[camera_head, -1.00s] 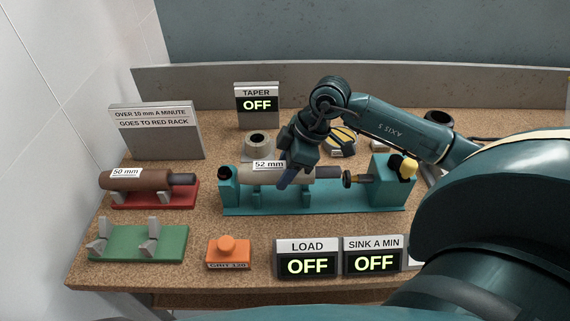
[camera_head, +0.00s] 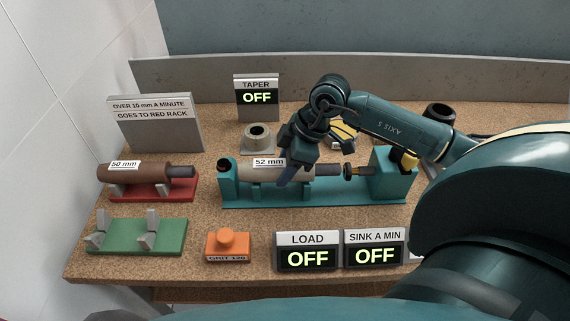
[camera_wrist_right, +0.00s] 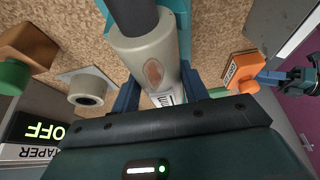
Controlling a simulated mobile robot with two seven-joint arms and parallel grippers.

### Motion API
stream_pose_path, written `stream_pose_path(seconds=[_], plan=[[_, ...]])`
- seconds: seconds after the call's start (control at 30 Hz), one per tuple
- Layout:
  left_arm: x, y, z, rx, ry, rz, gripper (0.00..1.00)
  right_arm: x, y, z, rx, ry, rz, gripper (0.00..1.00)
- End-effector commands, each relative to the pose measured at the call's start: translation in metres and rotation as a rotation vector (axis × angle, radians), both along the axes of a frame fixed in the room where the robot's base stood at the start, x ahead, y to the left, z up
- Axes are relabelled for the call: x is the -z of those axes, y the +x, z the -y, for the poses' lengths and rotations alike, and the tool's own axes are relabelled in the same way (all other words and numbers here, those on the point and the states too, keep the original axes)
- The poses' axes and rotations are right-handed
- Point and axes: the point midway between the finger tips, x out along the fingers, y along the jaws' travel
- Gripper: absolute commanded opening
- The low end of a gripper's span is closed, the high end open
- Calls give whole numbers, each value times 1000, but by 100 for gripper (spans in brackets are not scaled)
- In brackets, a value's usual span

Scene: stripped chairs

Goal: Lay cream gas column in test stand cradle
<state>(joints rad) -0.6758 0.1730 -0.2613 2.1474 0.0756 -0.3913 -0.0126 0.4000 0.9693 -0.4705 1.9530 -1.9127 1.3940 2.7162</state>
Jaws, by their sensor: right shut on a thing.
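The cream gas column (camera_head: 247,172), labelled 52 mm, lies level at the teal test stand's cradle (camera_head: 308,190), its dark rod pointing right. In the right wrist view, the cream column (camera_wrist_right: 150,62) sits between the blue fingers and shows a brown patch. My left gripper (camera_wrist_right: 290,78) appears at the right of that view, its jaws unclear.
A brown column (camera_head: 135,172), labelled 50 mm, lies on the red rack (camera_head: 155,193). The green rack (camera_head: 137,236) is empty. An orange grit block (camera_head: 228,245) and the LOAD (camera_head: 307,252) and SINK A MIN (camera_head: 375,250) displays, both OFF, stand in front. The TAPER display (camera_head: 257,96) reads OFF.

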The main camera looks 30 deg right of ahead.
Motion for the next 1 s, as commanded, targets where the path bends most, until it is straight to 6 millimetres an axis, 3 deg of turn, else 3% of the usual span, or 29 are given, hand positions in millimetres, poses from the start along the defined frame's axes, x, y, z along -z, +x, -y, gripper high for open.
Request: stream_pose_path(seconds=[0.4, 0.43, 0.7, 1.0], plan=[[5, -1, 0, 5, 3, -2, 36, 7, 1, 0, 0, 2, 5, 0], [5, -1, 0, 5, 3, -2, 36, 6, 1, 0, 0, 2, 5, 47], [5, -1, 0, 5, 3, -3, 36, 7, 0, 0, -1, 1, 2, 69], [5, -1, 0, 2, -3, -5, 36, 9, -1, 0, 0, -1, -3, 70]])
